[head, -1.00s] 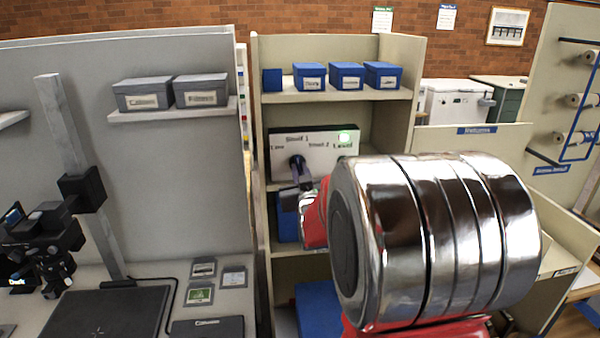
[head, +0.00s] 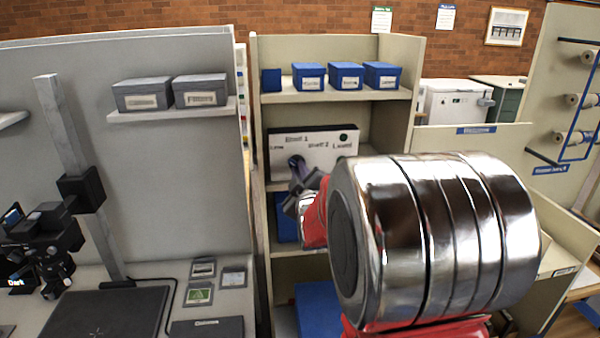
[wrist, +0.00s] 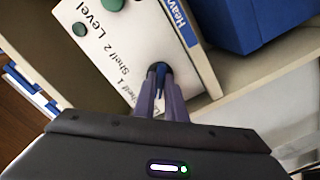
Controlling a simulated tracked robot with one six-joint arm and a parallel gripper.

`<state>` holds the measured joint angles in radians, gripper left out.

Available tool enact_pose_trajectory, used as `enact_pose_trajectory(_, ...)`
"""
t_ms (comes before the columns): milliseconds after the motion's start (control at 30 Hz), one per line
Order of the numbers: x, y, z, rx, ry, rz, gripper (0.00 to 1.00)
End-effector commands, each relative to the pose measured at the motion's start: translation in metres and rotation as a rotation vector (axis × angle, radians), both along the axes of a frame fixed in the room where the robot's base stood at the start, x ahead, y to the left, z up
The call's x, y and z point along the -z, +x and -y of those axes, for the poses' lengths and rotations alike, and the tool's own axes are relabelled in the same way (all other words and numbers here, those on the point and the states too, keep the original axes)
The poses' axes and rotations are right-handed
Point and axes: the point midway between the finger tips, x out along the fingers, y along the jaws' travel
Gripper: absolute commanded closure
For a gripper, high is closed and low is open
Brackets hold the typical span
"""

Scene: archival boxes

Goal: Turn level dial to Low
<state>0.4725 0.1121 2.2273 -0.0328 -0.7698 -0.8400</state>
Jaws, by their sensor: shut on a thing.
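The white panel (head: 318,146) stands upright on a middle shelf. It reads "Level", "Shelf 1" and "Shelf 2", with a smaller word at the left that is too blurred to be sure of. The round dark level dial (head: 295,160) is low on the left half of the panel. My gripper (wrist: 160,88) is shut on the dial's blue grip (wrist: 160,69), one purple finger on each side. The fingers hide much of the dial, so I cannot tell its exact setting. The round lamp (head: 344,138) above "Level" is dark green.
Blue boxes (head: 346,76) stand on the shelf above the panel. The shelf unit's side wall (head: 399,65) rises at the right. In the wrist view, a large blue box (wrist: 235,22) is close beside the panel. Grey boxes (head: 143,94) sit on the left partition's shelf.

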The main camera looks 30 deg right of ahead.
Motion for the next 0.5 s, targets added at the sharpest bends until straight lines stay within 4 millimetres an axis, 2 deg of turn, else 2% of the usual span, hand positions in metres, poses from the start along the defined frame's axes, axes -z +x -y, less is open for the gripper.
enact_pose_trajectory(467,0.0019,0.0009,-0.0030,-0.006,-0.023,-0.016,1.00)
enact_pose_trajectory(500,0.0019,0.0009,-0.0030,-0.006,-0.023,-0.016,0.88)
